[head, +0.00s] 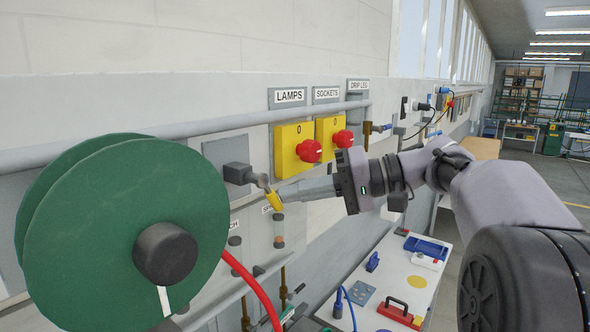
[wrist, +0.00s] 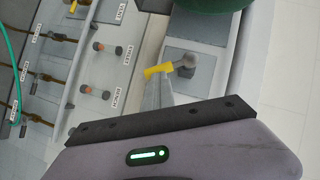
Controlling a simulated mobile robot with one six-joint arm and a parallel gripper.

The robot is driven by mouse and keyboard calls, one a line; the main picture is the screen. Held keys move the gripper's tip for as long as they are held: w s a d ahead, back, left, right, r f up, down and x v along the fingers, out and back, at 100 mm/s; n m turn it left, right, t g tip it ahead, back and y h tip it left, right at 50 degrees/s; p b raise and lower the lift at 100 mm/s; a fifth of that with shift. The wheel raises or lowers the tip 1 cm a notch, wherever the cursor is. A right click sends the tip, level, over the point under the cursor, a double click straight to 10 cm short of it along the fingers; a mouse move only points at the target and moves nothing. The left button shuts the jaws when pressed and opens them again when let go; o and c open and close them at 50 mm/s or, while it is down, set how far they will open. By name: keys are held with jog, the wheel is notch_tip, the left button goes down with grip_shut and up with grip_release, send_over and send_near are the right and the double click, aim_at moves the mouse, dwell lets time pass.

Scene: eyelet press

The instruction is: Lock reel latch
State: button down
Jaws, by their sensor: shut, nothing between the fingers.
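The green reel (head: 110,235) with its dark hub (head: 165,253) fills the left of the head view; its edge shows at the top of the wrist view (wrist: 212,4). Right of it, a small lever with a yellow grip (head: 274,201) sticks out from a dark block (head: 237,173) on the wall; I take it for the reel latch. In the wrist view the yellow grip (wrist: 157,71) joins a grey rounded pivot (wrist: 187,60). My gripper (head: 281,196) is shut and empty, its tip right at the yellow grip. I cannot tell whether they touch.
Two yellow switch boxes with red knobs (head: 309,150) (head: 343,138) sit above my gripper. A grey pipe (head: 230,122) runs along the wall. A red hose (head: 252,288) hangs from the reel. Below is a white bench (head: 400,262) with tools.

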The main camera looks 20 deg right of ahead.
jog(key=shift+s+a+f+m+y+b, duration=0.45)
jog(key=shift+m+y+b, duration=0.35)
jog(key=shift+m+b, duration=0.4)
jog(key=shift+s+a+f+m+y+b, duration=0.2)
jog(key=shift+a+f+m+y+b, duration=0.4)
jog(key=shift+b, duration=0.9)
jog(key=shift+d+m, duration=0.15)
jog(key=shift+m, duration=0.25)
